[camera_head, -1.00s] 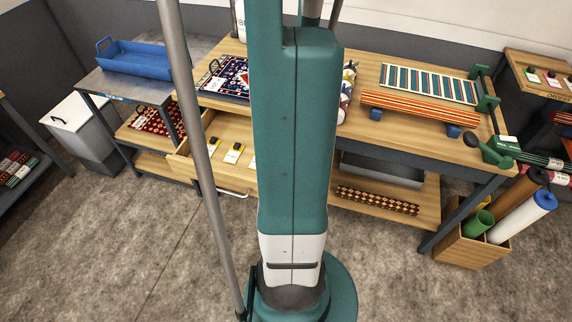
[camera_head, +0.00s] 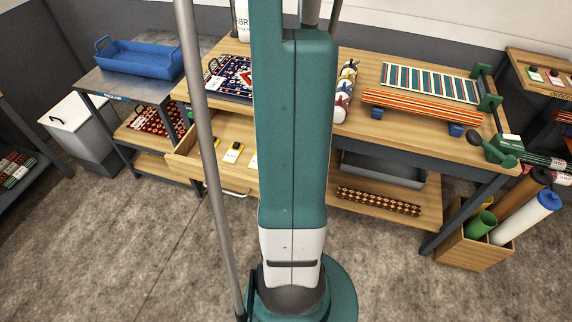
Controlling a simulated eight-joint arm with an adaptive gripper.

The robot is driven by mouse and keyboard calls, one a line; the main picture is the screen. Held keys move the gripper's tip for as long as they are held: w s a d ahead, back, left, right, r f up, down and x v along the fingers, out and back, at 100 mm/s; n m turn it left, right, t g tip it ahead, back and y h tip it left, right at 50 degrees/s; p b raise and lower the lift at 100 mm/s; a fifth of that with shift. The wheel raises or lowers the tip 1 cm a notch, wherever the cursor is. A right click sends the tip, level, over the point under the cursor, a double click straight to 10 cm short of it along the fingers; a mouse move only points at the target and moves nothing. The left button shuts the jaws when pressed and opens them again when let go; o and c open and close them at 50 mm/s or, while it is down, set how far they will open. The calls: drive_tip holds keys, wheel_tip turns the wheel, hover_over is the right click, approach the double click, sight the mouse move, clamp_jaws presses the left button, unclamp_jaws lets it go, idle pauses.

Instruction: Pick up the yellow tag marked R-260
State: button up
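An open wooden drawer (camera_head: 183,166) juts out under the left part of the wooden workbench. A tag with a yellow part and a white part (camera_head: 233,153) lies in it. Another yellow tag (camera_head: 216,143) shows partly beside my grey pole, and a third (camera_head: 253,163) is partly hidden by my teal column. The writing on the tags is too small to read, so I cannot tell which is R-260. My gripper is not in the picture.
A patterned rug piece (camera_head: 231,76) lies on the workbench (camera_head: 400,127) above the drawer. A blue tray (camera_head: 138,60) stands on the metal table at left. A white bin (camera_head: 75,122) stands below. A wooden box (camera_head: 472,250) of rolls stands at right. The front floor is clear.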

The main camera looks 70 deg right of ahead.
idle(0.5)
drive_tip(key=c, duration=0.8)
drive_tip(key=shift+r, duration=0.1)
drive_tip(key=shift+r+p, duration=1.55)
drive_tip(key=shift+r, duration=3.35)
